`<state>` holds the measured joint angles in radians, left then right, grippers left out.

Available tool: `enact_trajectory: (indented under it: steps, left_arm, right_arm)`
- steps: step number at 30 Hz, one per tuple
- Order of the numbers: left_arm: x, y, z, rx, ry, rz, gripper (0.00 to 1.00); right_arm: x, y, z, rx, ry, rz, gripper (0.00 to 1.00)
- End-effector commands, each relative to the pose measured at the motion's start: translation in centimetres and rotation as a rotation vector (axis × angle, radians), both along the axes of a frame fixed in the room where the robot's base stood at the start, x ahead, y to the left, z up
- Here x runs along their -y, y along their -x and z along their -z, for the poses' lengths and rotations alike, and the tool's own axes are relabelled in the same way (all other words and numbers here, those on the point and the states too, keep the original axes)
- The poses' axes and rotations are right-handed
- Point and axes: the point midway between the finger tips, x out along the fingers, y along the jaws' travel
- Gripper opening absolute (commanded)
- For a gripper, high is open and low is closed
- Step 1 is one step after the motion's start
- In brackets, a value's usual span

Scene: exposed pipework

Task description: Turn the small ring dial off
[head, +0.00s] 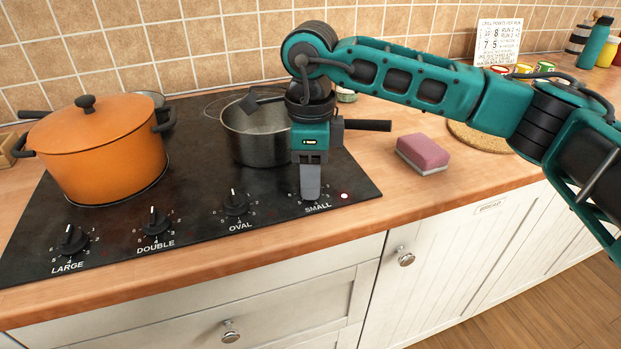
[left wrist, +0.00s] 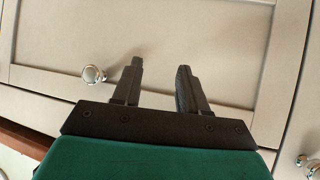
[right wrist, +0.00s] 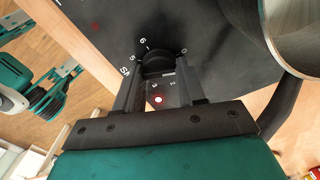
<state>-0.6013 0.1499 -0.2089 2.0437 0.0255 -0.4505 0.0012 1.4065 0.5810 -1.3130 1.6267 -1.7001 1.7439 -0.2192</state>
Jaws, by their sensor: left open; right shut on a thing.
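The small ring dial (right wrist: 158,62) is a black knob at the right end of the hob's front row, above the label SMALL (head: 318,208). My right gripper (head: 311,196) points down over it and hides it in the head view. In the right wrist view, the right gripper (right wrist: 158,76) has its fingers on either side of the knob, shut on it. The knob's pointer direction cannot be made out. A small indicator light (right wrist: 158,99) glows close by; it also shows in the head view (head: 344,196). My left gripper (left wrist: 160,68) is open and empty, facing the cabinet front.
A grey saucepan (head: 252,140) stands just behind my right gripper, its handle (head: 368,125) pointing right. An orange pot (head: 97,150) stands on the left. The LARGE (head: 73,238), DOUBLE (head: 156,221) and OVAL (head: 236,203) dials line the front. A pink sponge (head: 423,152) lies right.

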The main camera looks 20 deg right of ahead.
Motion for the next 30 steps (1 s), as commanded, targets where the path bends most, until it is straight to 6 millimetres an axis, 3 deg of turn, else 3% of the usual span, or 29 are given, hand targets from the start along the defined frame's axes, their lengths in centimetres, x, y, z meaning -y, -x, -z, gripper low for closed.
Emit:
enact_trajectory:
  steps: [15,30]
  left_arm:
    - [0.29,-0.65,0.14,0.013,0.007,0.006,0.43]
    - [0.37,-0.53,0.37,0.008,0.009,0.007,0.43]
  right_arm:
    - [0.02,-0.09,-0.01,0.000,0.000,-0.329,0.09]
    - [0.03,-0.11,-0.08,0.001,0.000,-0.387,0.09]
